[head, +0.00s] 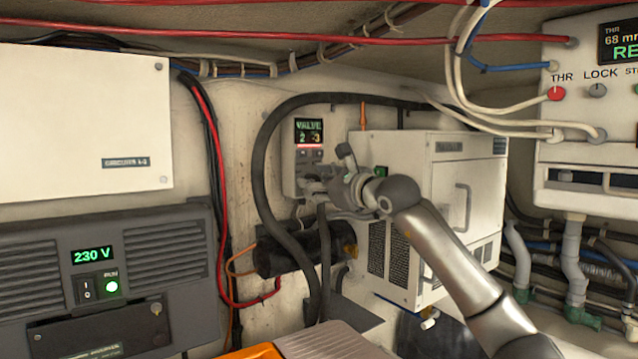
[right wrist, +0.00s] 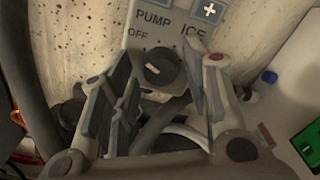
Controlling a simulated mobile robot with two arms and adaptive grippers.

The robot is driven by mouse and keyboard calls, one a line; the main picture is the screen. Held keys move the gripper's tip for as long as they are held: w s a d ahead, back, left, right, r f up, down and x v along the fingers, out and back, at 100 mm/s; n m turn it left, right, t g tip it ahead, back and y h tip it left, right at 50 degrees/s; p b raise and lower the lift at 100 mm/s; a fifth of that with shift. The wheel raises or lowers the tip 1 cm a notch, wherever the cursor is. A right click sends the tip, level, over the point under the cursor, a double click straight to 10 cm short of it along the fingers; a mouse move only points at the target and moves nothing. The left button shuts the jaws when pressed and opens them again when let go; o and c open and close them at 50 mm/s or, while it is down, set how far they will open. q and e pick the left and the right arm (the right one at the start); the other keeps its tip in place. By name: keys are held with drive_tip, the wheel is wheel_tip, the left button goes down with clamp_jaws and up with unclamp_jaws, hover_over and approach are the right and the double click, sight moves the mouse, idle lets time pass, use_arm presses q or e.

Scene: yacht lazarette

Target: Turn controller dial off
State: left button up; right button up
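The controller (head: 309,130) is a small pale panel on the back wall with a lit display reading "VALVE" in the head view. In the right wrist view, the lower part of its panel (right wrist: 170,42) carries the words PUMP, OFF and ICE. The black round dial (right wrist: 166,68) sits below these words, with a pale mark on its left side. My right gripper (right wrist: 156,60) is open, its fingers to the left and right of the dial with visible gaps. In the head view, my right gripper (head: 318,185) covers the controller's lower part. My left gripper is not in view.
A thick black hose (head: 262,165) curves close to the controller's left. A white cabinet unit (head: 465,190) stands to its right, and a black cylinder (head: 285,255) lies below. A grey 230 V unit (head: 100,275) is at the left. Red and white cables cross the top.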

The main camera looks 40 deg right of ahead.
idle(0.3)
drive_tip(key=s+a, duration=0.1)
drive_tip(key=s, duration=1.1)
drive_tip(key=shift+a, duration=0.2)
idle(0.5)
drive_tip(key=shift+w, duration=0.1)
drive_tip(key=shift+f, duration=0.1)
idle(0.3)
